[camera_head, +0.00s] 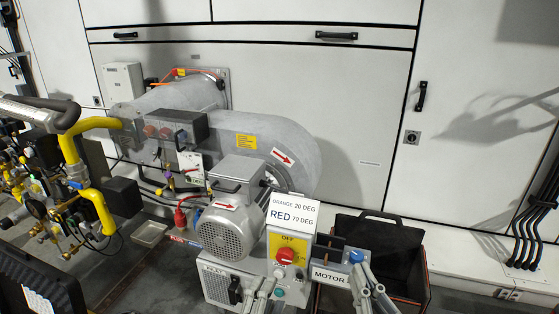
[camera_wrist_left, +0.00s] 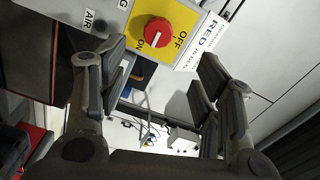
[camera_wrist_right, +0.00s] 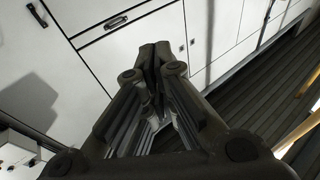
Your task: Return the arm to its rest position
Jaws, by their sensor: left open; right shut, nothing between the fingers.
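The task names no object, only the arm, and does not say which one. In the left wrist view my left gripper (camera_wrist_left: 160,62) is open with nothing between its fingers. A red rotary knob (camera_wrist_left: 158,32) on a yellow plate shows beyond its fingertips, and I see no contact. In the right wrist view my right gripper (camera_wrist_right: 155,52) is shut and empty, with white cabinet fronts behind it. Pale grey finger links show at the lower edge of the head view, in front of the control box; I cannot tell which gripper each belongs to.
The control box with its red knob (camera_head: 286,256) and white label (camera_head: 292,214) stands close by. Behind it are a grey motor (camera_head: 226,232), the burner housing (camera_head: 275,130) and yellow pipes (camera_head: 98,205). An open dark case (camera_head: 388,240) lies right of the box. White cabinets (camera_head: 350,100) close off the back.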

